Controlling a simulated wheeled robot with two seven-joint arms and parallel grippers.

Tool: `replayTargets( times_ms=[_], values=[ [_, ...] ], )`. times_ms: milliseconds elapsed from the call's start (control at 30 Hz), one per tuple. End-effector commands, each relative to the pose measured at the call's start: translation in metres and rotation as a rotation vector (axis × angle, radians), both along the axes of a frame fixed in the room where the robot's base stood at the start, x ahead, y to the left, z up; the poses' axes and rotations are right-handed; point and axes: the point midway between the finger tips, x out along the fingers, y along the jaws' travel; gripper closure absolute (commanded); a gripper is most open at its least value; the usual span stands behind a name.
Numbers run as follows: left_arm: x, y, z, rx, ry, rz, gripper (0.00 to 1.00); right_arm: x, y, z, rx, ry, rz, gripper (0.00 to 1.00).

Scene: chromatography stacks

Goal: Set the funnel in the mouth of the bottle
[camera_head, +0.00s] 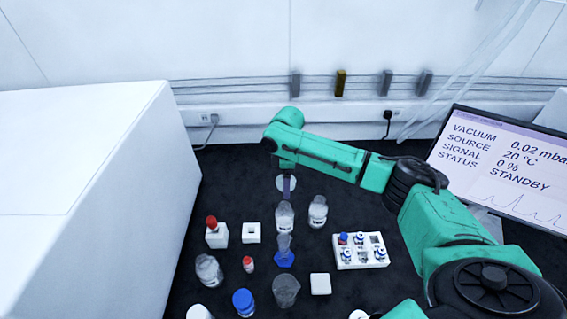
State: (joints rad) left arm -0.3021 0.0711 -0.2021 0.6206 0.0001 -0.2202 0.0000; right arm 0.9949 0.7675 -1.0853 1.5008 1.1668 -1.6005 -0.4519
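My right arm comes in from the right and bends down at its green wrist. My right gripper (287,187) shows as a small dark grey-purple shape below that wrist, just above and behind a clear labelled bottle (284,217). A pale round shape (281,183) shows around the gripper; it may be the funnel, but it is too small to tell, and so is the opening of the fingers. A second clear labelled bottle (317,212) stands upright to the right. I cannot tell which bottle is the task's. My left gripper is not in view.
A blue-based cylinder (284,252) and a beaker (286,291) stand in front of the bottles. A white vial rack (360,257) is at the right. Red- and blue-capped containers (243,302) stand at the left, near a large white box (80,200). A monitor (505,165) is far right.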

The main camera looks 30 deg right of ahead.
Motion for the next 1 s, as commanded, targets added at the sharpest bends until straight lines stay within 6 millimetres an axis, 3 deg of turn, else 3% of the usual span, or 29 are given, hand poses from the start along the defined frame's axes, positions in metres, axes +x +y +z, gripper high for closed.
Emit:
replayTargets(
  times_ms=[33, 167, 500, 800, 1000],
  values=[
    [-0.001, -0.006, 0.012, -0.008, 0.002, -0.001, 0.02, -0.001, 0.000, 0.004, -0.002, 0.001, 0.025, 0.80],
    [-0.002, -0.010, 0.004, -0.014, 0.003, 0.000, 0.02, 0.000, 0.000, -0.007, -0.003, -0.004, 0.048, 0.80],
    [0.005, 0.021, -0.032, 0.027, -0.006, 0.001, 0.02, 0.000, -0.001, -0.039, -0.004, -0.004, 0.045, 0.80],
    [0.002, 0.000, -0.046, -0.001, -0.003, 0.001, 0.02, 0.000, -0.001, -0.047, -0.004, -0.004, 0.044, 0.80],
    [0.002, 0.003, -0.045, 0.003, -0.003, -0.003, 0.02, -0.001, 0.000, -0.046, -0.004, -0.003, 0.044, 0.80]
  ],
)
